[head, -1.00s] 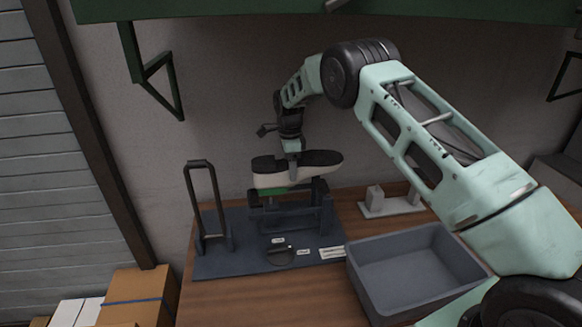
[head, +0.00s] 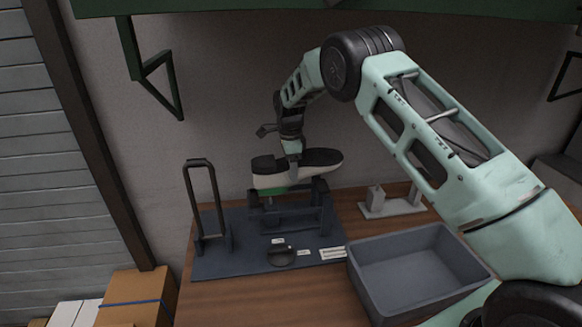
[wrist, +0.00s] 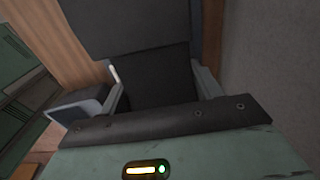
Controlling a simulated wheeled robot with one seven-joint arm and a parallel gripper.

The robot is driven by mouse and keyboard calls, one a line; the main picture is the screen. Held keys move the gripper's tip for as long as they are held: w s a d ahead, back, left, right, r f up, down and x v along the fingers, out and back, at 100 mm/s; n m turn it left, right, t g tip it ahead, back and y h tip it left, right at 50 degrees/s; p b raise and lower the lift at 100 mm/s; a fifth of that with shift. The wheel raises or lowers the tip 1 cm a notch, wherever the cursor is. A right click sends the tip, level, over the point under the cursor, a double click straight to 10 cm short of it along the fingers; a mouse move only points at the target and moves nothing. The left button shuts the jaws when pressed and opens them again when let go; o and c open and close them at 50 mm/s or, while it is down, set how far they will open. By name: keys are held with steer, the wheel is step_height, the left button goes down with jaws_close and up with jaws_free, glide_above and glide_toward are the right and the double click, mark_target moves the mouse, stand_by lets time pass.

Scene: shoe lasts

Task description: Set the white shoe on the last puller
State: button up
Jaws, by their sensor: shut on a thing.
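The white shoe (head: 270,181) is sole up in the head view, with its black sole on top and a green part showing under its left end. My gripper (head: 293,160) reaches down from above and is shut on the shoe near its middle. In the wrist view my gripper (wrist: 160,85) has the dark sole (wrist: 155,72) between its fingers. The last puller (head: 300,218), a dark frame, stands directly below the shoe. A post shows under the green part. I cannot tell whether the shoe rests on the puller or hangs just above it.
A tall dark loop handle (head: 190,190) rises left of the shoe. A black round dish (head: 281,257) and small labels lie on the blue-grey mat (head: 225,265). An empty grey bin (head: 365,285) stands at right front, and a light grey stand (head: 392,207) behind it.

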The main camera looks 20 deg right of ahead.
steer(key=shift+s+f+b, duration=0.25)
steer(key=shift+f+b, duration=0.15)
steer(key=shift+f, duration=0.1)
stand_by(0.8)
steer(key=shift+a+f, duration=0.1)
steer(key=shift+f, duration=0.25)
steer(key=shift+f+b, duration=0.35)
steer(key=shift+b, duration=0.05)
steer(key=shift+f, duration=0.3)
stand_by(0.6)
steer(key=shift+f+b, duration=0.3)
steer(key=shift+f, duration=0.4)
stand_by(0.4)
